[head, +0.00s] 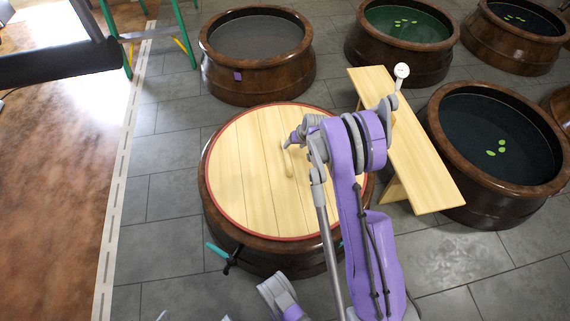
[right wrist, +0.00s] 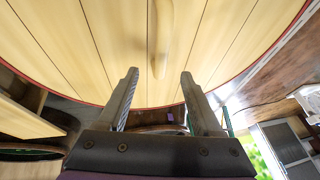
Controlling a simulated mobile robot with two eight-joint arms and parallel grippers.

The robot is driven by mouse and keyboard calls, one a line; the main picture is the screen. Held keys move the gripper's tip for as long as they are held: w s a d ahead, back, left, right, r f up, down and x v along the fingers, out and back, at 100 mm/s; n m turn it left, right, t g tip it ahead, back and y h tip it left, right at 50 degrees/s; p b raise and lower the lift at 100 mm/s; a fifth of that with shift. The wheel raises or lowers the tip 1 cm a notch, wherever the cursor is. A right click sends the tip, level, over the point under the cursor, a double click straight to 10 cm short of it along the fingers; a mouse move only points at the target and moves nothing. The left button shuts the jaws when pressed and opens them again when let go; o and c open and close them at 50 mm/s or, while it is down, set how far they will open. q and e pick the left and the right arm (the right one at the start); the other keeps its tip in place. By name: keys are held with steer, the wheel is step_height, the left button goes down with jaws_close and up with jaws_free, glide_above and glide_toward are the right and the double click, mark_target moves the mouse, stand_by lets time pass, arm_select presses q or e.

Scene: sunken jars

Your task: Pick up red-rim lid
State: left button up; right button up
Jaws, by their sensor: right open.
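The red-rim lid (head: 240,165) is a round disc of pale planks with a thin red edge. It lies on a dark brown wooden jar (head: 215,222) in the middle of the head view. A pale bar handle runs across the lid; in the right wrist view the handle (right wrist: 161,35) shows beyond the fingertips, with the lid (right wrist: 75,40) filling the upper part. My right gripper (head: 288,144) is over the lid near the handle, partly hidden by its own wrist. In the right wrist view the right gripper (right wrist: 158,75) is open, with nothing between its fingers.
A teal-handled clamp (head: 226,256) sits at the jar's left side. A wooden bench (head: 425,165) with a small dial gauge (head: 401,71) stands close on the right. Open jars (head: 209,62) stand behind and to the right (head: 440,140). Grey tiled floor (head: 165,225) is free on the left.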

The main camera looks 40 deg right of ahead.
mark_target(287, 152)
steer(key=b+x, duration=0.1)
steer(key=x, duration=0.3)
steer(key=shift+w+f, duration=0.15)
steer(key=shift+f, duration=0.1)
steer(key=x, duration=0.1)
steer(key=b+x, duration=0.1)
steer(key=x, duration=0.3)
steer(key=shift+a+f+b, duration=0.1)
steer(key=shift+a+b, duration=0.15)
steer(key=shift+b, duration=0.05)
jaws_close()
stand_by(0.8)
